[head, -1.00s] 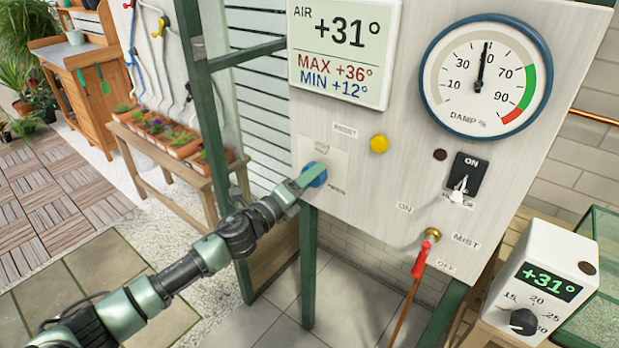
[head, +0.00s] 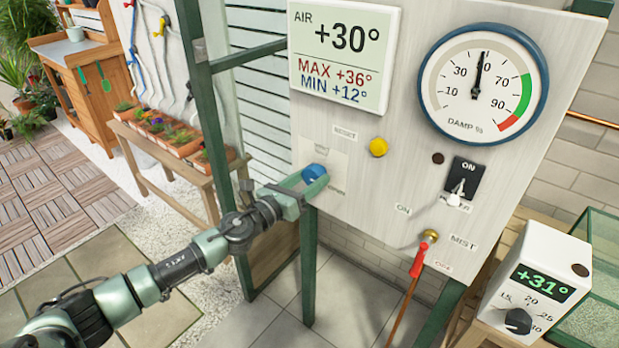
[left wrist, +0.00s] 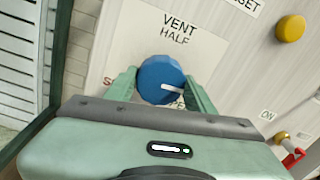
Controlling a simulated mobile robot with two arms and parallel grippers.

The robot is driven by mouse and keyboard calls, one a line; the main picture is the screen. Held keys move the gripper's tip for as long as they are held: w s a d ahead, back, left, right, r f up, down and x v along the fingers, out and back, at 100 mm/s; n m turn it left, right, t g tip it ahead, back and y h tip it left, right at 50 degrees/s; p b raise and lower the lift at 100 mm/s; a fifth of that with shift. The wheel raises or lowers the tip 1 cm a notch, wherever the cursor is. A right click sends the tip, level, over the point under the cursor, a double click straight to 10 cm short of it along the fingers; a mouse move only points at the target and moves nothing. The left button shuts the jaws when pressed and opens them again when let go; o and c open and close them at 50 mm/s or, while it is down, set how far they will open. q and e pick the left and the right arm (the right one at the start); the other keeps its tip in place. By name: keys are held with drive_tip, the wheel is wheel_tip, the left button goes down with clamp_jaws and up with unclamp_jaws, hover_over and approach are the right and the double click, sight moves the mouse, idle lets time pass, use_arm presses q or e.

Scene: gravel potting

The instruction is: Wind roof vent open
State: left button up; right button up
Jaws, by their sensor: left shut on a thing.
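The blue vent knob (head: 314,172) sits on the pale control panel (head: 345,215), below the air display. My left gripper (head: 308,182) is shut on it. In the left wrist view the knob (left wrist: 158,76) lies between the two green fingers, and its white pointer line points right. "VENT" and "HALF" are printed above the knob there. A red "S" shows at its left, and a label below it is partly hidden. My right gripper is in neither view. The roof vent itself is not in view.
The panel also carries the air display (head: 343,55) at +30°, a damp dial (head: 482,82), a yellow reset button (head: 378,147), a black key switch (head: 464,178) and a red-handled mist lever (head: 419,260). A white thermostat box (head: 535,285) stands at lower right.

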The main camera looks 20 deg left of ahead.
use_arm(q)
drive_tip(key=shift+f+m, duration=0.15)
drive_tip(key=shift+m, duration=0.35)
drive_tip(key=o, duration=1.4)
drive_tip(key=b+v, duration=0.1)
drive_tip(key=v, duration=0.6)
drive_tip(key=shift+s, duration=0.4)
drive_tip(key=shift+a, duration=0.15)
